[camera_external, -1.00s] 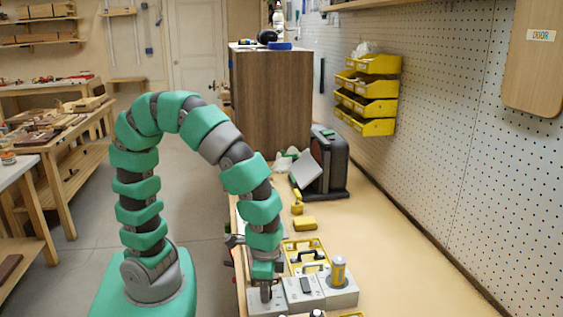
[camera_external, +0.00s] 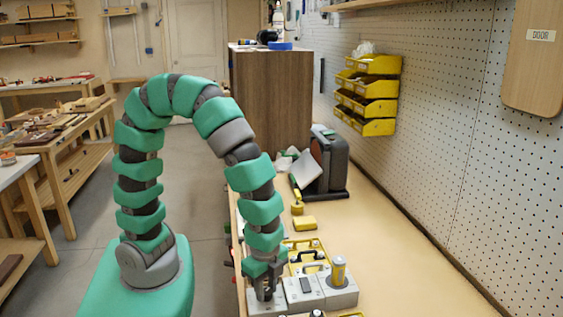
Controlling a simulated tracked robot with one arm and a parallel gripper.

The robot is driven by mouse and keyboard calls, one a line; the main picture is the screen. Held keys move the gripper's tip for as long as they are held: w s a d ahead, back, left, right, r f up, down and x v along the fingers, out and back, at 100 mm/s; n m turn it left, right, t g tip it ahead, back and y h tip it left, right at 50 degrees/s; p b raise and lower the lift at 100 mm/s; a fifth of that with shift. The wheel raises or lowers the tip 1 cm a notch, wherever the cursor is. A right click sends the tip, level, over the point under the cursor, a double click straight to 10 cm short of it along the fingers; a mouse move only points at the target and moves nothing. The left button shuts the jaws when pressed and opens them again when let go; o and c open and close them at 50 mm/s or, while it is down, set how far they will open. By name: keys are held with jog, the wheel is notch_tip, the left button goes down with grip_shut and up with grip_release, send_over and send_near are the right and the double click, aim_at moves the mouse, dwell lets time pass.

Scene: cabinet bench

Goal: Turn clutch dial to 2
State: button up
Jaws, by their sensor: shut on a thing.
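My gripper (camera_external: 265,291) points down at the left grey block (camera_external: 258,307) on the bench, near its front left edge. It is shut on a small dark part on top of that block. The clutch dial cannot be made out clearly, and its numbers are too small to read. The fingers and my arm hide most of what is held. Beside it stands a middle grey block with a dark rectangular top (camera_external: 306,286). A right grey block (camera_external: 346,298) carries an upright yellow cylinder (camera_external: 338,270).
Yellow-framed parts with dark handles (camera_external: 308,256) lie just behind the blocks. A yellow block (camera_external: 304,223) and a dark machine with a tilted grey plate (camera_external: 328,165) stand farther back. The bench (camera_external: 385,260) is clear on the right, up to the pegboard wall.

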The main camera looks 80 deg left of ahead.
aim_at(266, 290)
dwell(0.3)
jog(key=o, duration=1)
jog(key=shift+c, duration=0.2)
jog(key=shift+r, duration=0.55)
notch_tip(266, 290, up, 13)
jog(key=p, duration=0.1)
jog(key=shift+f+p, duration=0.2)
jog(key=shift+p, duration=0.1)
